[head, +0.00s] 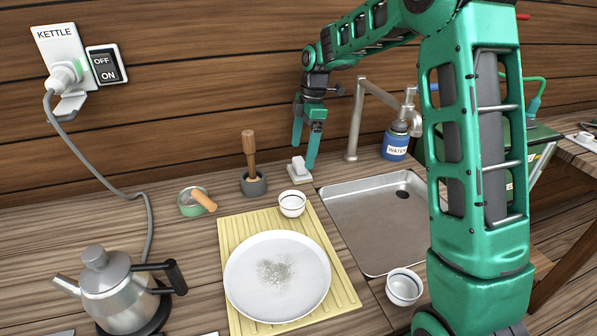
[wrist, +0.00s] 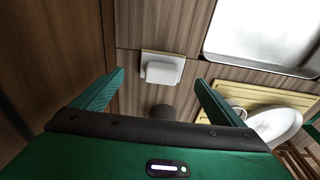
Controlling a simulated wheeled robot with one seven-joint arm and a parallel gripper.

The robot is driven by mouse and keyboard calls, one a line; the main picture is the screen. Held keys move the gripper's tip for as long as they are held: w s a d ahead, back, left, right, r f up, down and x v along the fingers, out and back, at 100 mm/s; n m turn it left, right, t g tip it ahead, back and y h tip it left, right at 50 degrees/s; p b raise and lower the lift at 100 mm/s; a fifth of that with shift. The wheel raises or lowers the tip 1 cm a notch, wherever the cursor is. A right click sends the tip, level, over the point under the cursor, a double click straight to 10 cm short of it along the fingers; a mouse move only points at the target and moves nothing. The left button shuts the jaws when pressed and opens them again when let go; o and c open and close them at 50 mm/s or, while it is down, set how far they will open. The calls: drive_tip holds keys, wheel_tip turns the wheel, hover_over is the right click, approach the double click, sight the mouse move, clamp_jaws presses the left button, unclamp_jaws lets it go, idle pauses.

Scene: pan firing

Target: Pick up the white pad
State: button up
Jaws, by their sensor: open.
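The white pad (head: 299,165) is a small white block standing on a pale, flat base (head: 301,178) at the back of the counter, left of the sink. In the wrist view the pad (wrist: 160,73) and its base (wrist: 176,58) lie ahead, between the lines of my fingers. My gripper (head: 306,143) is open and empty, pointing down close above the pad in the head view. In the wrist view my gripper's two green fingers (wrist: 160,82) are spread wide, with the pad beyond their tips. No contact with the pad shows.
A mortar with a wooden pestle (head: 250,160) stands left of the pad, and a small white bowl (head: 292,204) stands in front. The metal sink (head: 340,225) and its faucet (head: 355,125) are on the right. A large white plate (head: 250,297) sits on a yellow mat (head: 345,290).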

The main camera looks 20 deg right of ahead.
sight(300, 160)
drive_tip(key=shift+s+a+f, duration=0.1)
drive_tip(key=shift+a+f, duration=0.1)
drive_tip(key=shift+f, duration=0.8)
drive_tip(key=shift+w+a+f, duration=0.1)
drive_tip(key=shift+a+f, duration=0.1)
drive_tip(key=shift+f, duration=0.8)
drive_tip(key=shift+s+a+f, duration=0.1)
drive_tip(key=shift+a+f, duration=0.1)
drive_tip(key=shift+f, duration=0.8)
drive_tip(key=c, duration=1.3)
drive_tip(key=shift+r, duration=0.1)
wheel_tip(300, 160, up, 10)
drive_tip(key=shift+f, duration=0.1)
drive_tip(key=shift+o, duration=1.4)
